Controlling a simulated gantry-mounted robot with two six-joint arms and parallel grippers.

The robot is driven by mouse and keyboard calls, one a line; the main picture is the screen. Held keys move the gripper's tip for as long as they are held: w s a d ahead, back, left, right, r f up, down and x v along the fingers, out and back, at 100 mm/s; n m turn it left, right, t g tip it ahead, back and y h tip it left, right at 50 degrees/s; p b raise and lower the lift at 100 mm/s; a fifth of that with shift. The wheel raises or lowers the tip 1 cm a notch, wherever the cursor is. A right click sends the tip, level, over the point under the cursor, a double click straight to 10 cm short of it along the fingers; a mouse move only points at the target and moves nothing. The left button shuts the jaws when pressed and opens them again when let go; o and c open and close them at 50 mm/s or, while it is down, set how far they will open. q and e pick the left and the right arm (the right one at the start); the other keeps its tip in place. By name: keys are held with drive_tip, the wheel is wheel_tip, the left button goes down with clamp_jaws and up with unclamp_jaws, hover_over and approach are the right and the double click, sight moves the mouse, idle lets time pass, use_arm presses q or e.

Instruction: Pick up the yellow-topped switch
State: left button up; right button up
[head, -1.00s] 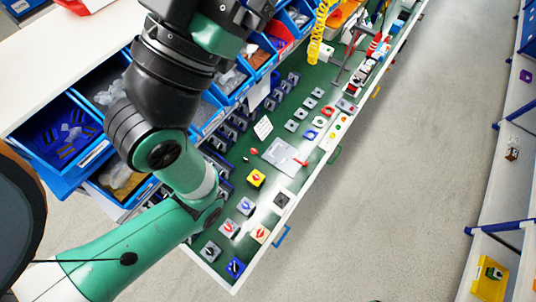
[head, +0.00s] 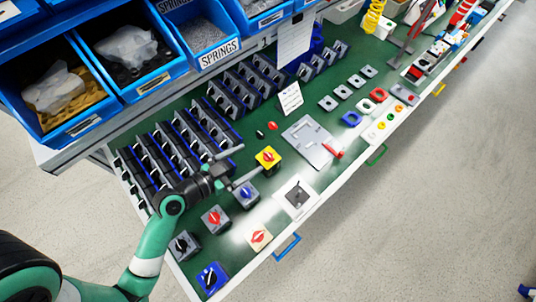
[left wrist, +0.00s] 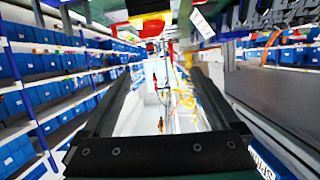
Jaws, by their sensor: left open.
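The yellow-topped switch (head: 267,156), with a red knob, sits upright on the green bench top. It also shows at the top edge of the left wrist view (left wrist: 150,17), upside down and partly cut off. My left gripper (head: 248,160) reaches in from the left, just beside the switch. Its two fingers are spread and point toward it, with nothing between them. The open fingers (left wrist: 165,76) also show in the left wrist view, with the switch ahead of their tips. I cannot tell whether a finger touches it. My right gripper is not in view.
A blue-knobbed switch (head: 246,193) and a red-knobbed grey switch (head: 215,219) stand nearby, close to my left arm. A grey plate with a red handle (head: 312,140) lies to the right. Rows of dark holders (head: 190,140) and blue bins (head: 130,50) fill the back.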

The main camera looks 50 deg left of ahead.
use_arm(q)
approach(264, 160)
drive_tip(key=shift+n+g, duration=0.3)
drive_tip(key=shift+n, duration=0.1)
drive_tip(key=b+x, duration=0.1)
drive_tip(key=x, duration=0.5)
drive_tip(key=shift+w, duration=0.35)
drive_tip(key=x, duration=0.2)
drive_tip(key=b+x, duration=0.1)
drive_tip(key=x, duration=0.2)
drive_tip(key=shift+w+d+r, duration=0.1)
drive_tip(key=shift+w+r, duration=0.1)
drive_tip(key=shift+r, duration=0.1)
drive_tip(key=c, duration=1.4)
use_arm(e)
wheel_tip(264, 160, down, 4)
